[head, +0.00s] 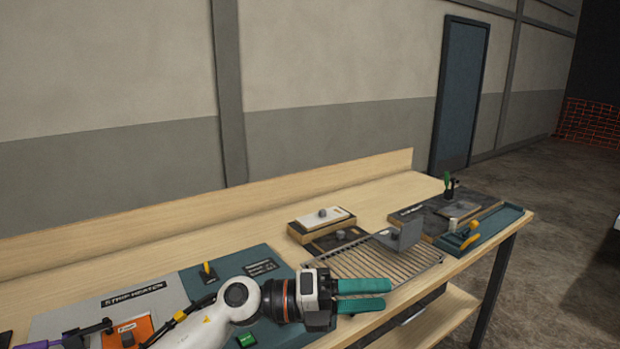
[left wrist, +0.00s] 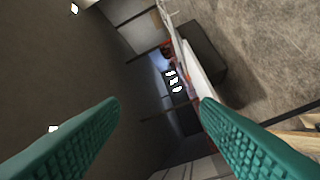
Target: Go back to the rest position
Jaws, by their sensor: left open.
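My left gripper (head: 362,295) reaches in over the front of the workbench in the head view, above the right end of the console (head: 232,262). Its two green fingers point to the right and hold nothing. In the left wrist view the fingers (left wrist: 160,135) stand wide apart with nothing between them. My arm hides part of the console. My right gripper does not show.
A wire rack (head: 372,265) with a grey bracket lies right of the gripper. Behind it is a wooden box with a white top (head: 322,218). A teal tray (head: 482,232) stands at the bench's right end. The wooden bench (head: 220,225) has a clear strip along its back.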

